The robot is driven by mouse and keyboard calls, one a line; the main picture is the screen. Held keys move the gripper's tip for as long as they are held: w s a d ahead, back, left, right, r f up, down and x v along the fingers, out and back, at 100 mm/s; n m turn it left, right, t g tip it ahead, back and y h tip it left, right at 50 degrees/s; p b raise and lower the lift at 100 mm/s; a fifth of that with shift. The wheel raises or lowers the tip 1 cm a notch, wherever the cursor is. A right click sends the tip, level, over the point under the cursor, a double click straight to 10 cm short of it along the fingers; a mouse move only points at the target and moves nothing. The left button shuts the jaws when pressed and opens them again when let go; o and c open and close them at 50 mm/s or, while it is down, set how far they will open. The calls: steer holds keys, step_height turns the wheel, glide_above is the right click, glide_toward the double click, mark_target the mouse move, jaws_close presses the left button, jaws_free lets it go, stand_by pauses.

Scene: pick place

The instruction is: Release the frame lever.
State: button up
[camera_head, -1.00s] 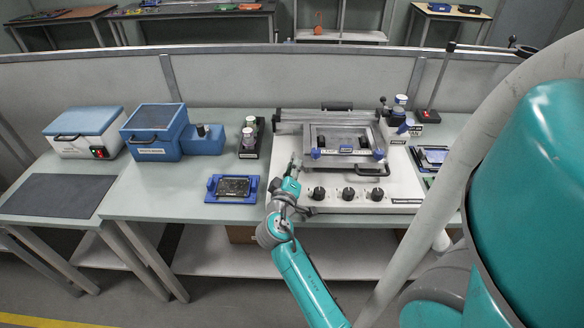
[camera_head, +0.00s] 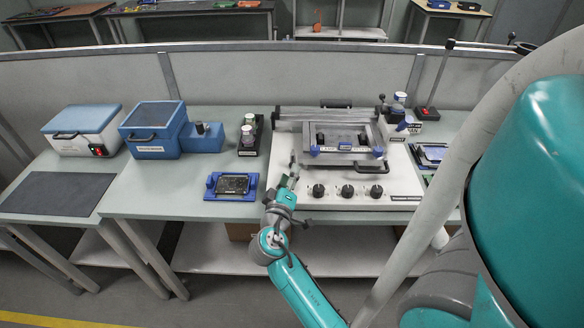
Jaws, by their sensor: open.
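The screen printer (camera_head: 305,200) is a white-based machine at the middle of the bench, with a metal frame (camera_head: 374,147) tilted on its bed and a dark handle at its front. Two blue clamps sit on the frame, one at the left (camera_head: 315,150) and one at the right (camera_head: 377,152). I cannot tell for sure which part is the frame lever. My gripper (camera_head: 292,168) is open and empty, at the left front side of the machine, left of the left blue clamp and apart from it.
A blue holder with a dark board (camera_head: 233,185) lies left of my gripper. A black rack with bottles (camera_head: 249,140) stands behind it. Blue boxes (camera_head: 152,128) are further left. Three black knobs (camera_head: 348,191) line the machine's front. A small stand with bottles (camera_head: 398,115) is at the back right.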

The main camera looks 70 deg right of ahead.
steer(key=v, duration=0.7)
steer(key=shift+a+f, duration=0.1)
steer(key=shift+a, duration=0.05)
stand_by(0.4)
